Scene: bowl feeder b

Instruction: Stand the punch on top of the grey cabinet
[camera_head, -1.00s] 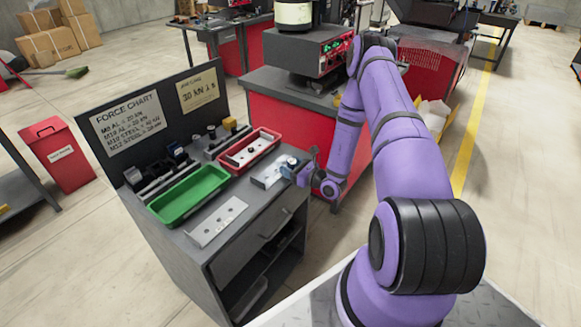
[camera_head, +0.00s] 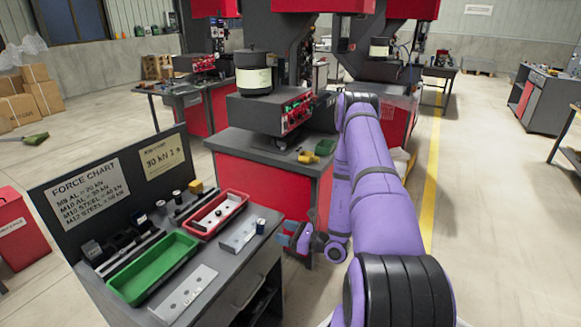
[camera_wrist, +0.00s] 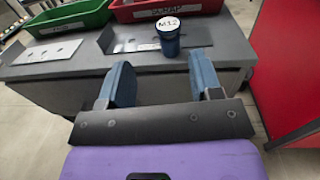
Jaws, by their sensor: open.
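The punch (camera_head: 260,226) is a small dark blue cylinder with a white top. It stands upright on the grey cabinet (camera_head: 222,264), near the cabinet's right edge. In the wrist view the punch (camera_wrist: 169,40) has "M12" on its top and is at or beside the right end of a metal plate; I cannot tell whether it touches the plate. My gripper (camera_head: 287,234) is to the right of the cabinet. In the wrist view my gripper (camera_wrist: 163,78) is open and empty, its blue fingers apart, with the punch beyond them and a gap between.
A green tray (camera_head: 113,283), a red tray (camera_head: 243,197), flat metal plates (camera_head: 187,294) and small parts occupy the cabinet top. A force chart board (camera_head: 128,165) rises behind. A red machine stand (camera_head: 285,185) is close behind my gripper.

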